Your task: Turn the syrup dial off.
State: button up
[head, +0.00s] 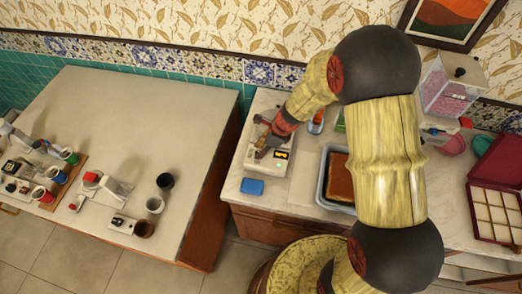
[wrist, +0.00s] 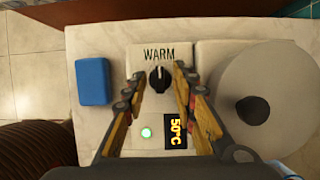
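The dial (wrist: 160,79) is a black knob on a white panel (wrist: 148,52) in the wrist view. Its pale pointer mark faces up, toward the word WARM. A green light (wrist: 146,132) glows below it, beside a display (wrist: 176,131) reading 50°C. My gripper (wrist: 160,76) is open, with one fingertip on each side of the dial; small gaps seem to show, but contact is hard to judge. In the head view my gripper (head: 266,146) is over the white appliance (head: 277,170), and the dial cannot be made out there.
A blue block (wrist: 94,81) lies left of the appliance; it also shows in the head view (head: 252,186). A round lid with a black knob (wrist: 252,110) is close on the right.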

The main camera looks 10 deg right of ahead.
jog(key=shift+c, duration=1.1)
jog(key=c, duration=0.4)
grip_shut()
